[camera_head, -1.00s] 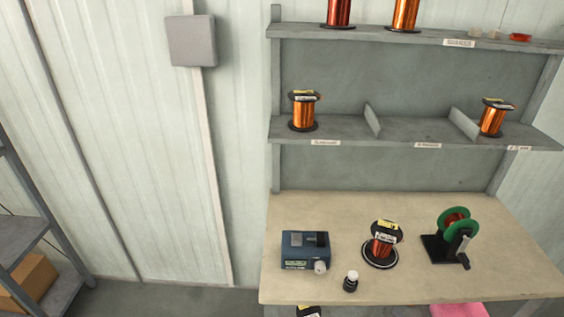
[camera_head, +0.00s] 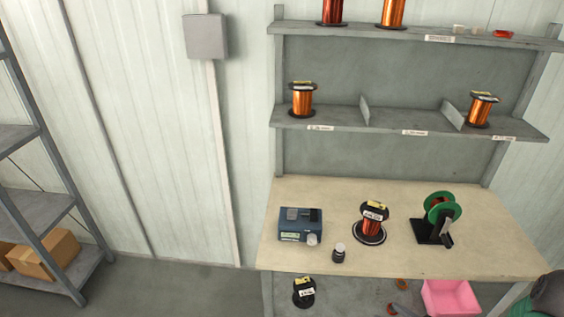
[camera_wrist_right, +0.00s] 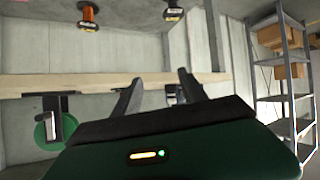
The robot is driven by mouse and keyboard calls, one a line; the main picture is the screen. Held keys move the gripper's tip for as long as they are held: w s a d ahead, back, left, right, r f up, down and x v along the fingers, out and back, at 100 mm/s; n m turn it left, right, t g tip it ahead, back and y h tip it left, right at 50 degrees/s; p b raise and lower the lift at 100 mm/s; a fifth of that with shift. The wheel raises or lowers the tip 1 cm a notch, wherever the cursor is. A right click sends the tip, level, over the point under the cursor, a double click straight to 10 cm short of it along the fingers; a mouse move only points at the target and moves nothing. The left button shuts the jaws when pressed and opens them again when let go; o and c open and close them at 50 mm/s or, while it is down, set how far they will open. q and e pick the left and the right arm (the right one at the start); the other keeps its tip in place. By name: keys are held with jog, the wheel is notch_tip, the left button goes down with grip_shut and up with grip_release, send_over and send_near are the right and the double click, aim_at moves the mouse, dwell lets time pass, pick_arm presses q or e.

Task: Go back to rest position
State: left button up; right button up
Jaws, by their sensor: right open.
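My right gripper (camera_wrist_right: 160,78) shows in the right wrist view with its two dark fingers spread apart and nothing between them. It points toward the beige edge of the workbench (camera_wrist_right: 70,84), which crosses that tilted, seemingly upside-down view. In the head view, a dark green and black part of my right arm (camera_head: 548,297) shows at the lower right corner, beside the bench's front right. The fingers are hidden there. My left gripper is in neither view.
On the bench (camera_head: 330,195) stand a blue device (camera_head: 300,225), a small bottle (camera_head: 338,254), a copper spool (camera_head: 372,222) and a green-wheeled stand (camera_head: 438,218). A pink bin (camera_head: 450,298) sits below. A metal rack (camera_head: 40,210) stands left; the floor between looks clear.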

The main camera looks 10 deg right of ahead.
jog(key=a+r+m+g+h+p, duration=0.2)
jog(key=a+r+g+h+p, duration=0.15)
jog(key=r+g, duration=0.2)
jog(key=s+a+r+m+g, duration=0.1)
jog(key=s+a+r, duration=0.1)
jog(key=s+a, duration=0.2)
jog(key=s+a+r+m+g, duration=0.1)
jog(key=s+a+r+g, duration=0.1)
jog(key=a, duration=0.6)
jog(key=shift+s+a+r, duration=0.3)
jog(key=shift+s+r, duration=0.5)
jog(key=shift+s, duration=0.25)
jog(key=shift+d+g+y, duration=0.25)
jog(key=shift+d, duration=0.05)
